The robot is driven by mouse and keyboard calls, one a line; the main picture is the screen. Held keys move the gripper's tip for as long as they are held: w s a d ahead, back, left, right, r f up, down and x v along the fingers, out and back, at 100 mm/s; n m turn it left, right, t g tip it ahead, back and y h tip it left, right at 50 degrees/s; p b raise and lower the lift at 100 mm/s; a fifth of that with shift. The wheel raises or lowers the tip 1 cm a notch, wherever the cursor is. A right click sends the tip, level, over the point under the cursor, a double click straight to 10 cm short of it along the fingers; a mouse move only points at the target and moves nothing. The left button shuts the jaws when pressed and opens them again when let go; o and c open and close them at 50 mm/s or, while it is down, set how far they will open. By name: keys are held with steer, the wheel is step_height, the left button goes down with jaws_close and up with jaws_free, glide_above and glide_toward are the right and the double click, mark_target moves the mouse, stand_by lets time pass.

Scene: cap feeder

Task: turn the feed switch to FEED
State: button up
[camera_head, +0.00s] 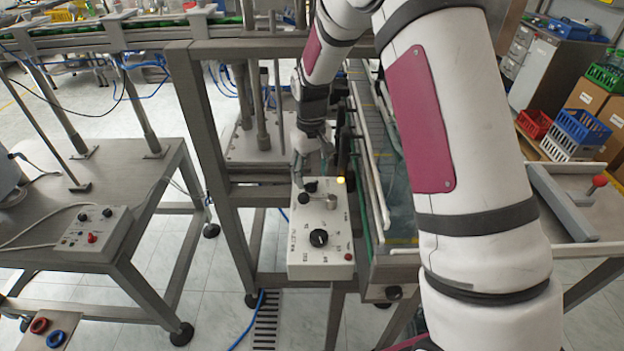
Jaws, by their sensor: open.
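A pale control box (299,255) is fixed to the metal frame in the middle of the view. On its near half is a black rotary knob (319,238) with small markings around it, too small to read. On its far half are a lever with a black ball end (303,198), a short metal post (332,202) and a dark knob (311,187). I cannot tell which control is the feed switch or where FEED is marked. My gripper (312,165) is open and points down over the box's far end, close to the lever; contact is unclear.
A yellow lamp (341,180) is lit, and a red button (348,257) sits at the box's near right. A conveyor (378,165) runs to the right, partly behind my arm. Frame posts (205,140) stand left. A second control box (95,228) rests on the left table.

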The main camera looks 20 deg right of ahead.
mark_target(311, 183)
steer(key=shift+f, duration=1.6)
steer(key=c, duration=1.2)
steer(key=shift+o, duration=0.2)
